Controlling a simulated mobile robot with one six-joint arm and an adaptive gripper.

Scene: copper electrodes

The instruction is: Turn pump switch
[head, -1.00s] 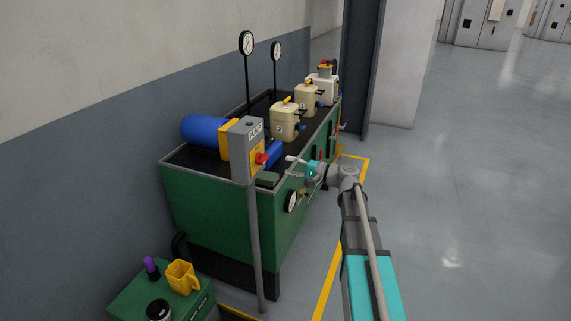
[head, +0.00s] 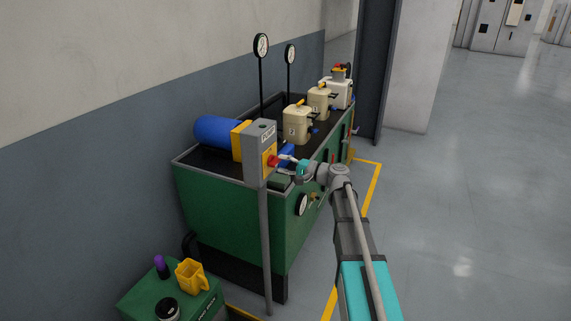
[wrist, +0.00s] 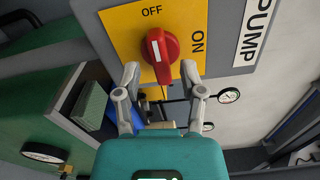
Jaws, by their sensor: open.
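The red pump switch knob (wrist: 162,50) sits on a yellow plate (wrist: 118,28) marked OFF and ON, on a grey box (head: 258,143) labelled PUMP. Its white mark points towards OFF. In the head view the red knob (head: 273,161) is on the box's right face. My gripper (wrist: 160,70) is open, one finger on each side of the knob's lower end in the wrist view, with visible gaps. In the head view my gripper (head: 287,159) is right at the knob; contact cannot be told.
The box stands on a grey post (head: 266,240) before a green tank (head: 225,215) with gauges and a blue motor (head: 214,130). Open floor (head: 450,220) lies to the right.

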